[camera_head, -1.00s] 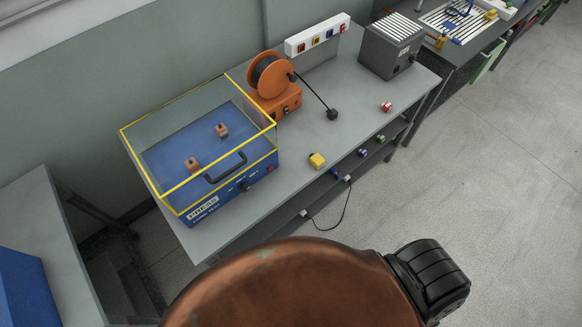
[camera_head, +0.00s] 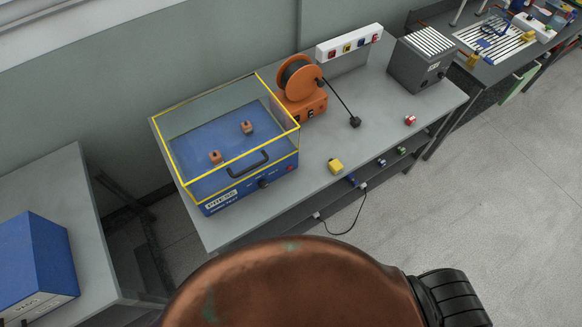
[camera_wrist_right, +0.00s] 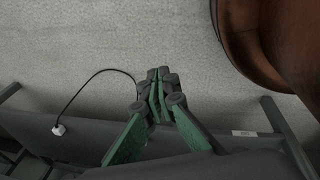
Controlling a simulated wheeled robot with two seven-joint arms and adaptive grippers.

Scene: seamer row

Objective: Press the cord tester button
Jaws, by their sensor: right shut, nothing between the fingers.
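The tester is a blue box (camera_head: 215,208) under a clear lid with yellow edges. It stands at the left end of the grey bench in the head view, with a PRESS label on its front. The lid looks closed, with a black handle and two small orange-brown blocks visible inside. A black knob (camera_head: 263,184) and a small red button (camera_head: 288,169) are on its front. My right gripper (camera_wrist_right: 158,82) shows only in the right wrist view, shut and empty, with floor behind it and apart from the tester. My left gripper is in neither view.
A cord hangs off the front edge. Another bench stands left.

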